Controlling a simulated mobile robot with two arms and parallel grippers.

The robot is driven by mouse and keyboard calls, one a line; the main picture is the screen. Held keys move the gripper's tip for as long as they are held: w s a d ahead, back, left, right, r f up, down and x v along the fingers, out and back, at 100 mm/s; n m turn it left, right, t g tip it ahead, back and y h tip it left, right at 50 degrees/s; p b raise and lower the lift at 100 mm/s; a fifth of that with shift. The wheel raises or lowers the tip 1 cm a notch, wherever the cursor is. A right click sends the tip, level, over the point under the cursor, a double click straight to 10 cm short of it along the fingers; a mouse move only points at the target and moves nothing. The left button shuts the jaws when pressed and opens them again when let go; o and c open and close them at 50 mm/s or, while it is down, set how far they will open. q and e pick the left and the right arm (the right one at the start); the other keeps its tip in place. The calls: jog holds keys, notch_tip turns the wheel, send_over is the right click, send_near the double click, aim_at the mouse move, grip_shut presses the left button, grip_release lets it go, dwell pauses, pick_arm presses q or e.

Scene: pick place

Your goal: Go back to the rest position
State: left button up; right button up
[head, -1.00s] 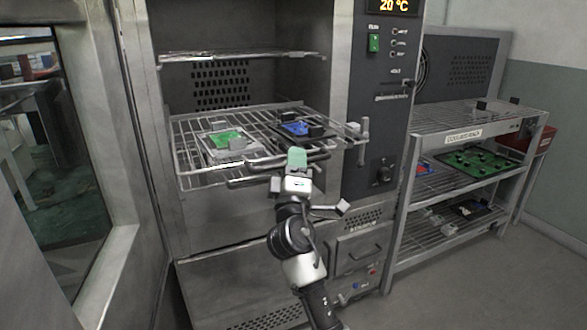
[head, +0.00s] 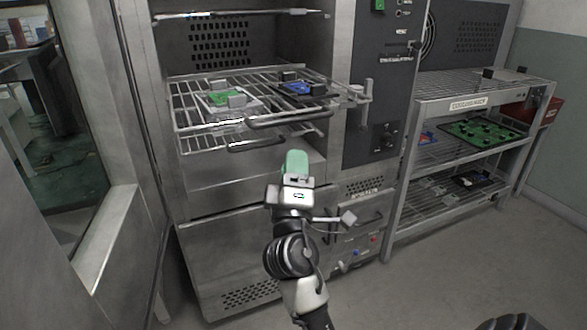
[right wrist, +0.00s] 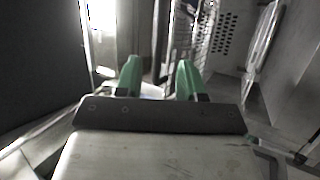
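My right gripper (head: 295,163) is in front of the oven, below the front edge of the pulled-out wire rack (head: 185,128). In the right wrist view its two green fingers (right wrist: 160,80) stand apart with nothing between them. A green board (head: 222,98) on a light carrier lies on the left of the rack. A blue board (head: 296,88) on a dark carrier lies on its right. The gripper is apart from both boards. My left gripper is not in view.
A wire shelf unit (head: 465,100) stands at the right, with a large green board (head: 482,132) on its middle level. A window (head: 75,120) is at the left. The floor (head: 440,270) in front of the shelf is largely clear.

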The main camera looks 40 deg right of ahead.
dwell(0.4)
